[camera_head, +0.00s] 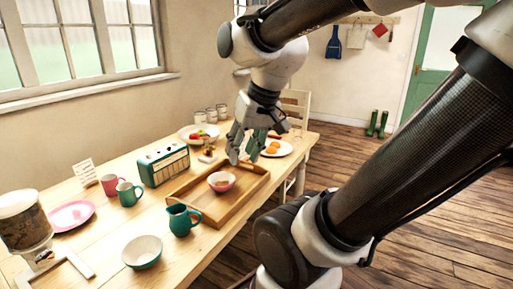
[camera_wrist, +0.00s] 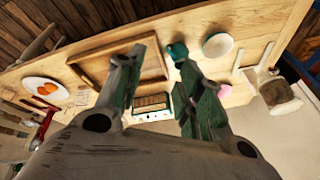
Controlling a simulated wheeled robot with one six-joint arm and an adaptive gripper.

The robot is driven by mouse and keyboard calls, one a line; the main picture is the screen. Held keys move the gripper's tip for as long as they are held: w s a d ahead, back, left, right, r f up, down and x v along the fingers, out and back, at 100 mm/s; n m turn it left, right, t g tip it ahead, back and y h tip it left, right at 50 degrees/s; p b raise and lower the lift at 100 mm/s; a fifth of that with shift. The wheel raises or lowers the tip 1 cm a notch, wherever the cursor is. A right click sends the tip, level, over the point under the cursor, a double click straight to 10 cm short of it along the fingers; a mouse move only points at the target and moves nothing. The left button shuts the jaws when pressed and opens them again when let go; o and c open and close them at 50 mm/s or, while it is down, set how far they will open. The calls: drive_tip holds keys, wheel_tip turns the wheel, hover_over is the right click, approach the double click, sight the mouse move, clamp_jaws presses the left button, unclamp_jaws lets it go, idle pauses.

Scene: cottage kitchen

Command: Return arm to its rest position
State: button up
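My gripper (camera_head: 245,148) hangs fingers-down over the wooden table (camera_head: 105,240), above the far part of the wooden tray (camera_head: 206,213). In the wrist view my gripper (camera_wrist: 158,70) has its two green-padded fingers spread apart. Nothing is between the fingertips; the teal radio (camera_wrist: 152,104) shows beyond the gap. A small pink-and-white bowl (camera_head: 221,182) sits in the tray, just below and left of the fingers in the head view. My arm reaches out from the right side of the head view, bent at the elbow.
Near the tray stand a teal jug (camera_head: 181,220), the radio (camera_head: 163,163), a white bowl (camera_head: 142,252) and a plate with orange fruit (camera_head: 276,148). A fruit bowl (camera_head: 198,133) stands behind. A chair (camera_head: 295,104) is at the far end. Floor at right is open.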

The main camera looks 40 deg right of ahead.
drive_tip(key=s, duration=0.1)
drive_tip(key=s+d+n, duration=0.1)
drive_tip(key=s+r+n+h, duration=0.1)
drive_tip(key=shift+s+d, duration=0.1)
drive_tip(key=shift+d, duration=0.15)
